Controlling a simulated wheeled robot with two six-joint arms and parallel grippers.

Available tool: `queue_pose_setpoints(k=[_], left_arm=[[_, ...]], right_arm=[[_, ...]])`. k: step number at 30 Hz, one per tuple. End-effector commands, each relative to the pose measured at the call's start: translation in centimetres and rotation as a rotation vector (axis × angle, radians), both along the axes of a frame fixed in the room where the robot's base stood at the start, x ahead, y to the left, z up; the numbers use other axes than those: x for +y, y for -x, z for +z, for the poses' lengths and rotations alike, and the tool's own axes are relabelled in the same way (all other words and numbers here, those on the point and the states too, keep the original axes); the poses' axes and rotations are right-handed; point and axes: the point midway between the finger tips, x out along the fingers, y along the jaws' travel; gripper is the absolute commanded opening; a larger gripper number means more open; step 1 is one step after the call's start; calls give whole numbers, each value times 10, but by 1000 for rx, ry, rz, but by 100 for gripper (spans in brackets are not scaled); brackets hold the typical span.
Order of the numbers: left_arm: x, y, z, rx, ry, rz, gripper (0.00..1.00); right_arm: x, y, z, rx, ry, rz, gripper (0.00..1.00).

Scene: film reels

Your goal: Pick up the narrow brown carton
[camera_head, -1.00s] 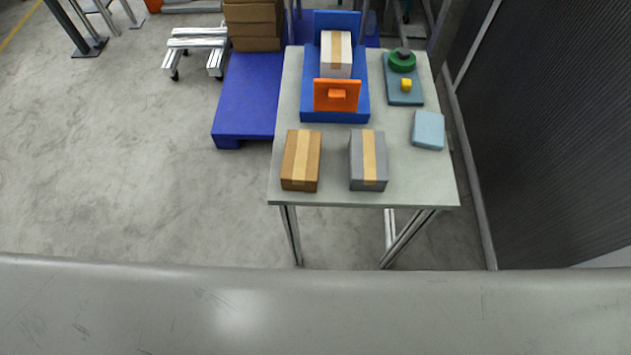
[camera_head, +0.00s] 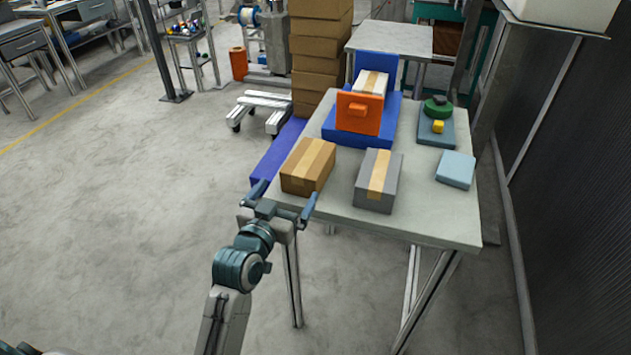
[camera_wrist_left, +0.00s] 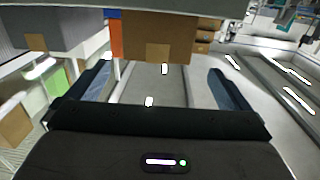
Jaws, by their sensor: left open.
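My left gripper (camera_head: 284,198) is open and empty just in front of the carton's near face, at the table's edge. In the left wrist view, which appears upside down, the brown carton (camera_wrist_left: 155,45) lies ahead, between the open fingers (camera_wrist_left: 160,85) in the picture. A gap seems to remain between fingers and carton. My right gripper is not in view.
A grey carton (camera_head: 378,180) stands right of the brown one, with a gap between. Behind is a blue fixture (camera_head: 352,134) with an orange plate (camera_head: 358,113) and a pale carton (camera_head: 371,82). A light blue block (camera_head: 456,169) lies at right. Stacked boxes (camera_head: 318,50) stand beyond.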

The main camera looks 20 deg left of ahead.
Motion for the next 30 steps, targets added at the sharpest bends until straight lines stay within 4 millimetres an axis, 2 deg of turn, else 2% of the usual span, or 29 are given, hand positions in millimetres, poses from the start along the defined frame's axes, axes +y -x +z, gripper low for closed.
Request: queue_pose_setpoints(k=[3,9,16,24,30], left_arm=[[-2,-15,7,-22,4,2,100],[-5,-46,6,-20,4,2,100],[-8,-64,5,-18,5,2,100],[-15,-102,4,-17,3,2,100],[-16,-109,3,-17,2,3,100]], right_arm=[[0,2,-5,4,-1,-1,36],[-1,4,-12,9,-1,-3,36],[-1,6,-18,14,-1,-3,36],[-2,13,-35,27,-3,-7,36],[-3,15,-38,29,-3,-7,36]])
